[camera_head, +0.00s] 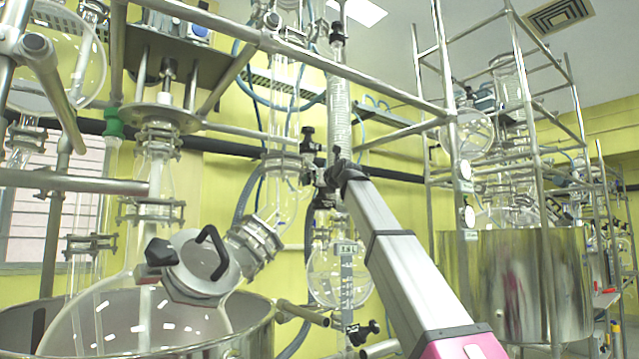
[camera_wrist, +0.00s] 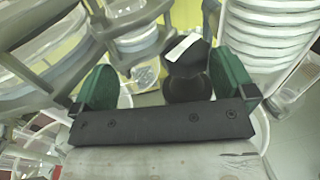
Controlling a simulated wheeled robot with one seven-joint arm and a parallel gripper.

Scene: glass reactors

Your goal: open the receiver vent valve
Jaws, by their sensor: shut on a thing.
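My gripper (camera_head: 343,172) is at the far end of my raised arm, against the glassware at mid-frame in the head view. In the wrist view, its two green finger pads (camera_wrist: 165,80) stand apart with a black valve knob (camera_wrist: 188,62) between them. The knob has a white strip on top and lies close to the right pad; the gripper is shut on it. The clear round receiver flask (camera_head: 325,268) hangs below the gripper in the head view. The valve's stem and how far it is turned are hidden.
Steel frame bars (camera_head: 390,95) cross above my arm. A large glass vessel with a black-handled lid (camera_head: 200,265) stands at the left in a steel pot. A coiled glass condenser (camera_head: 339,110) rises above the gripper. A big steel vessel (camera_head: 525,285) stands at the right.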

